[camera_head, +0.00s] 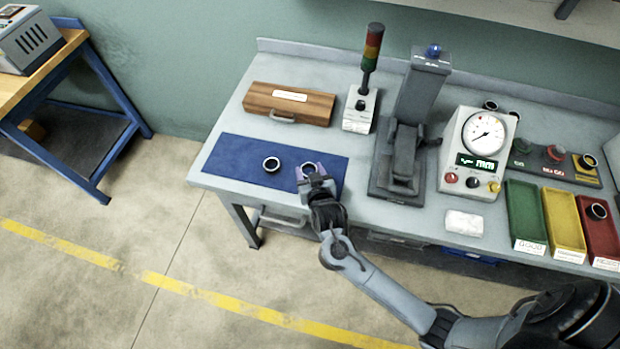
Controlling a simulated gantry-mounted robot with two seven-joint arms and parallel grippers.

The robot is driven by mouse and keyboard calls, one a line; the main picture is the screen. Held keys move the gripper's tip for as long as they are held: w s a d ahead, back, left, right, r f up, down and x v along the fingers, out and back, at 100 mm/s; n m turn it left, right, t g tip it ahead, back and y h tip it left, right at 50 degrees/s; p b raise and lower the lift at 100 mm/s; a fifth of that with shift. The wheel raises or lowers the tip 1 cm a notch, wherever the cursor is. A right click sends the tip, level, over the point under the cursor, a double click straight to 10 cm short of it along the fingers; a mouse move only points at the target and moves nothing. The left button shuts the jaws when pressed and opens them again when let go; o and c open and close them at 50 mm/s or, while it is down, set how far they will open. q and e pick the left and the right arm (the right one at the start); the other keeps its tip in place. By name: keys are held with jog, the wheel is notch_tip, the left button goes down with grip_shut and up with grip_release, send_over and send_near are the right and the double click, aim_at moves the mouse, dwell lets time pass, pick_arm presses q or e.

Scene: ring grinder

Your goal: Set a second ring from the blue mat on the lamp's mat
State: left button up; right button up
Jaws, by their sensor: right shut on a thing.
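The blue mat (228,155) lies at the left front of the bench. A dark-rimmed ring (271,164) lies on it, apart from my gripper. My right gripper (310,171) is over the mat's right part, shut on a second ring (308,167) that its fingers partly cover. I cannot tell whether this ring still touches the mat. At the far right, a dark panel or mat (541,169) carries green and red round spots, with a ring (587,161) at its right end. I cannot tell for sure that this is the lamp's mat. My left gripper is not in view.
A wooden case (289,104), a stack light (369,65), a grey press (401,150) and a dial gauge box (476,150) stand along the bench. Green (526,212), yellow (563,222) and red (594,232) trays sit at the right front. A white block (464,223) lies near the front edge.

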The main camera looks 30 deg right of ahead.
jog(key=shift+f, duration=1.75)
jog(key=shift+f, duration=0.1)
jog(key=o, duration=1.1)
